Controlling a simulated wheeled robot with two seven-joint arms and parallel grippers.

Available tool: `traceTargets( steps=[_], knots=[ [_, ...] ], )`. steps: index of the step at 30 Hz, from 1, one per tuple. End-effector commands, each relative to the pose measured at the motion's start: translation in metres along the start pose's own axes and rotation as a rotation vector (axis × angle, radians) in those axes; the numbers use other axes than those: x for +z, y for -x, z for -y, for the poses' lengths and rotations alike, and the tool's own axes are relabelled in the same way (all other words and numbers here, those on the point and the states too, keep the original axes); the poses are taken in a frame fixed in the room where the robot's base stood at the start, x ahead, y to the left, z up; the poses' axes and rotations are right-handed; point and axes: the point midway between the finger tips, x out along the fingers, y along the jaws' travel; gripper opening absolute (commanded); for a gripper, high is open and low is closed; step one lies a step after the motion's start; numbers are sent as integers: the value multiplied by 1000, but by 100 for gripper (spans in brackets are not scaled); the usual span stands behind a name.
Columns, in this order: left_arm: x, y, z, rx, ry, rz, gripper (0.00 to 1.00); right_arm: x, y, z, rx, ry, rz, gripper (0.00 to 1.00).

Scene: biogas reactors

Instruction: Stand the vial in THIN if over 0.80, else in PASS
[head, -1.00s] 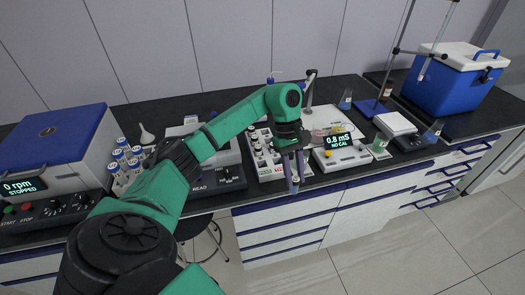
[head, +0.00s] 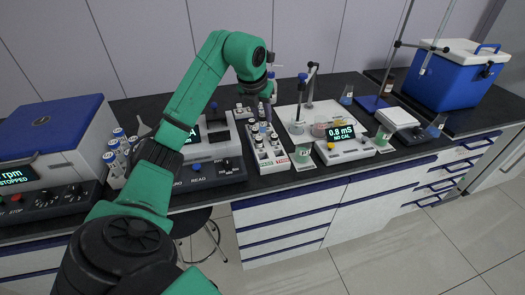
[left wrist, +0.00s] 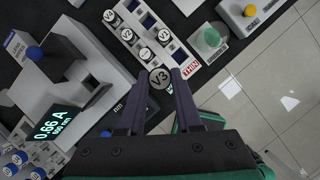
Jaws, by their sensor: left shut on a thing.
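My left gripper (head: 268,101) is shut on the vial with a cap marked V3 (left wrist: 160,78), held upright between its fingertips in the left wrist view. The photometer (head: 225,150) stands left of the gripper. Its display reads 0.66 A in the left wrist view (left wrist: 55,124). The white rack (head: 268,160) stands right of the photometer and holds several capped vials, among them V2 (left wrist: 111,17). A red THIN label (left wrist: 192,69) marks the rack's near end. I cannot read a PASS label. My right gripper is not in view.
A centrifuge (head: 55,150) and a vial rack (head: 118,155) stand at the left. A meter reading 0.8 mS (head: 343,145), a small beaker with green liquid (head: 303,153) and a blue cooler (head: 455,75) are at the right. Floor lies beyond the bench's front edge.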

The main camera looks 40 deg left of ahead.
Motion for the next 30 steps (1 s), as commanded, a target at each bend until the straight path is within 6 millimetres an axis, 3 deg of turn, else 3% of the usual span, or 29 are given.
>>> traceTargets(
  steps=[1,6,15,18,26,27,29,30],
  knots=[
    [-9,-18,1,-1,-2,-8,0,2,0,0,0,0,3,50],
    [-28,-64,1,-3,-3,-7,0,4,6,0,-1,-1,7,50],
    [-46,-109,2,-5,-3,-4,0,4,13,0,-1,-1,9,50],
    [-50,-119,1,-4,-2,-1,0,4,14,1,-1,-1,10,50],
    [-51,-122,1,-3,-4,0,0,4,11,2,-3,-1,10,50],
    [-51,-123,1,-2,-4,0,37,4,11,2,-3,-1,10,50],
    [-51,-122,1,-3,-4,0,60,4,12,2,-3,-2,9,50],
    [-51,-122,1,-3,-4,0,63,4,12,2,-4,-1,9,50]
  ],
)
